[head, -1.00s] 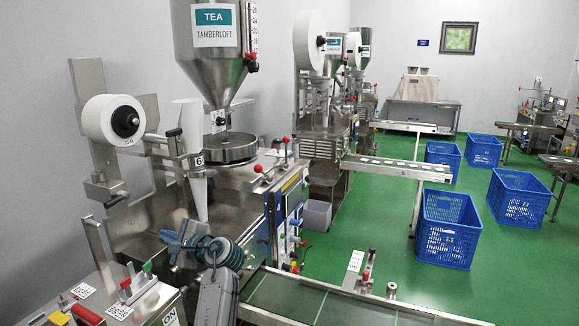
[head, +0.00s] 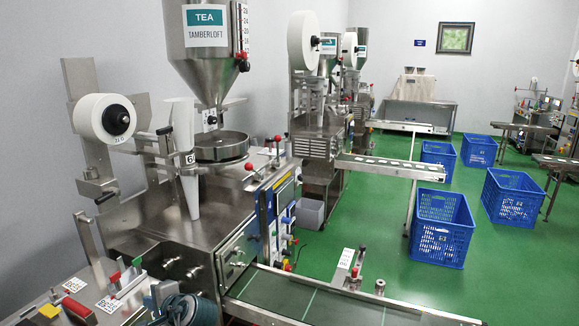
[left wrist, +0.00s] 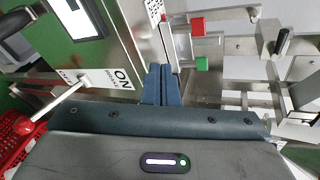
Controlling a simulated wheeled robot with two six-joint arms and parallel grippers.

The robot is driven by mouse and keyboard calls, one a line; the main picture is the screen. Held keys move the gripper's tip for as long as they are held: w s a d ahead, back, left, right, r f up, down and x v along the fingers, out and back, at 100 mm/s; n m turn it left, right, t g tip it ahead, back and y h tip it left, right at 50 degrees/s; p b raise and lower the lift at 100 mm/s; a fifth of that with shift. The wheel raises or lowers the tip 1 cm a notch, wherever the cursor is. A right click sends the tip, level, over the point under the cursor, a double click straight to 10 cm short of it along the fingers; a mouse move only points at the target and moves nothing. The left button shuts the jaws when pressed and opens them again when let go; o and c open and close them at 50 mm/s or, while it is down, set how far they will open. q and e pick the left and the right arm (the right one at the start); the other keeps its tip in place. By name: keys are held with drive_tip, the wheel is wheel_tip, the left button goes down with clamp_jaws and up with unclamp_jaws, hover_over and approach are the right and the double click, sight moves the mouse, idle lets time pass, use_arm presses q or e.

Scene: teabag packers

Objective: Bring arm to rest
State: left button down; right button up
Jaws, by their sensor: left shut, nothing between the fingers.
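My left gripper (head: 160,310) shows at the bottom edge of the head view, in front of the nearest tea-packing machine (head: 150,236). Part of it is cut off by the frame. In the left wrist view its blue-grey fingers (left wrist: 160,84) are pressed together with nothing between them. They are close to a panel with a red and a green knob, and I cannot tell the exact gap. My right gripper is in neither view.
The machine's hopper (head: 208,60) and paper roll (head: 105,119) rise behind. A green-topped conveyor (head: 330,304) runs along the front right. Blue crates (head: 440,228) stand on the open green floor. A red basket (left wrist: 18,140) shows in the left wrist view.

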use_arm(q)
drive_tip(key=s+a+f+n+h, duration=0.1)
drive_tip(key=s+f+n+h, duration=0.2)
drive_tip(key=s+f, duration=0.75)
drive_tip(key=s+d+f+n+g+h, duration=0.2)
drive_tip(key=s+d+n+h, duration=0.15)
drive_tip(key=s, duration=1.05)
drive_tip(key=s+d+f+n+g+h, duration=0.15)
drive_tip(key=s+d+h, duration=0.25)
drive_tip(key=s, duration=1)
wheel_tip(320, 180, down, 28)
drive_tip(key=w+a+n+g, duration=0.1)
drive_tip(key=a, duration=0.1)
drive_tip(key=s+a+f+g, duration=0.1)
drive_tip(key=s+f, duration=1.8)
drive_tip(key=f, duration=0.2)
drive_tip(key=shift+a+f, duration=0.35)
drive_tip(key=shift+a, duration=0.05)
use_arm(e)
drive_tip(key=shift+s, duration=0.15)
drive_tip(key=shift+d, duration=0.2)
